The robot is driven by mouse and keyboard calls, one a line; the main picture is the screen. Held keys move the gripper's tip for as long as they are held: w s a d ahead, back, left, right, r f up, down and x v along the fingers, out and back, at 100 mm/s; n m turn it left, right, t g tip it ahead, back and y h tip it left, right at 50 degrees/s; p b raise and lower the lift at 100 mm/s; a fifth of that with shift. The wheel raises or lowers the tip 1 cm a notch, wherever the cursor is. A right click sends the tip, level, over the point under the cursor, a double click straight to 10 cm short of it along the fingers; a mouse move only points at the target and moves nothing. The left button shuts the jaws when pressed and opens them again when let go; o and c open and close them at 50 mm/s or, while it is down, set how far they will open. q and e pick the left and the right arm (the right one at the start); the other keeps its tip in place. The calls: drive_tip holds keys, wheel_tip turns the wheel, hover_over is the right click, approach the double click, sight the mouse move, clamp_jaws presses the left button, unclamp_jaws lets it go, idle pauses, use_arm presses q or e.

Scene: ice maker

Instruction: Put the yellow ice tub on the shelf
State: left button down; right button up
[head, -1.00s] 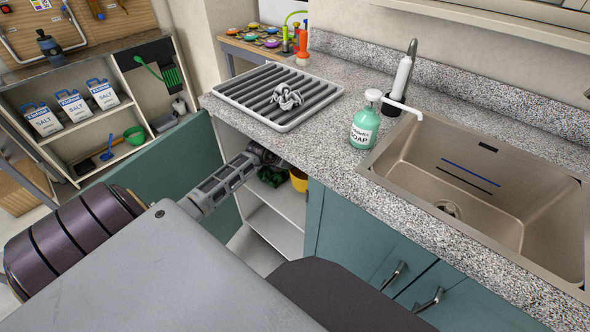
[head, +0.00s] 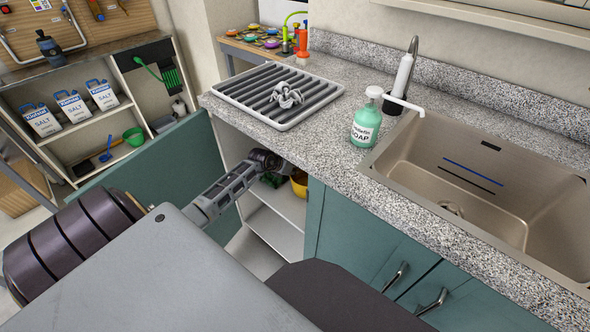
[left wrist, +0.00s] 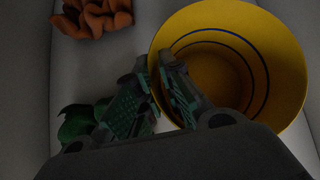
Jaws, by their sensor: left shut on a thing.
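The yellow ice tub (head: 299,186) shows partly inside the open cabinet under the counter, next to the front edge of the opening. The left wrist view looks into its open round mouth (left wrist: 240,75), with blue rings inside. My left gripper (left wrist: 160,68) is shut on the tub's wall, one finger outside and one inside. In the head view that gripper (head: 272,163) reaches into the cabinet, and its fingertips are hard to make out. The white cabinet shelf (head: 280,201) lies below the tub. I cannot tell whether the tub touches it. My right gripper is not in view.
A green item (left wrist: 82,122) and an orange crumpled item (left wrist: 95,18) are beside the tub. The teal cabinet door (head: 165,165) stands open at left. The granite counter (head: 330,130) overhangs the opening. Soap (head: 366,122) stands by the sink.

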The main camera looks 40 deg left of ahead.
use_arm(q)
drive_tip(key=c, duration=1.5)
unclamp_jaws()
drive_tip(key=shift+f, duration=0.1)
drive_tip(key=shift+c, duration=0.2)
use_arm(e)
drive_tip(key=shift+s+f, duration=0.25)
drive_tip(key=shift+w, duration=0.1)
